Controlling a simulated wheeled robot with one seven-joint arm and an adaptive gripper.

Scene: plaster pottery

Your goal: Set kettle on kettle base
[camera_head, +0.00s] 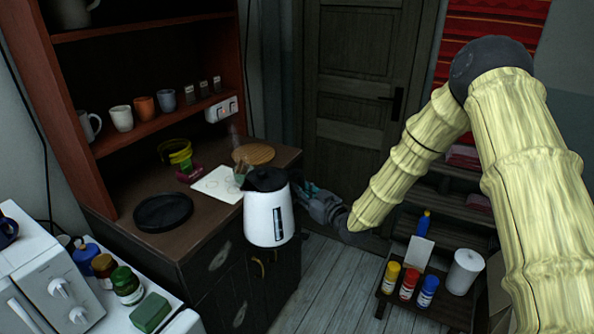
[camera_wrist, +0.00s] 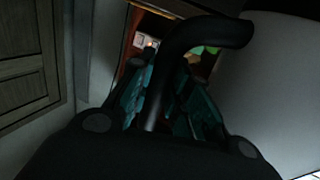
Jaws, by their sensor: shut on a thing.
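The kettle (camera_head: 268,213) is white with a black lid and a dark level window. It hangs upright at the front edge of the cabinet top. My gripper (camera_head: 314,197) is at its right side, shut on its handle. In the wrist view the black kettle handle (camera_wrist: 175,65) passes between the teal fingers of my gripper (camera_wrist: 160,105), with the white kettle body (camera_wrist: 275,85) at the right. The round black kettle base (camera_head: 163,212) lies flat on the cabinet top, left of the kettle and apart from it.
The wooden cabinet top (camera_head: 130,190) also holds a paper sheet (camera_head: 220,185), a round wooden board (camera_head: 254,154) and a yellow roll (camera_head: 176,152). Cups stand on the shelf above. A white counter with jars (camera_head: 127,285) is at lower left. Paint bottles (camera_head: 408,283) stand on a low rack at right.

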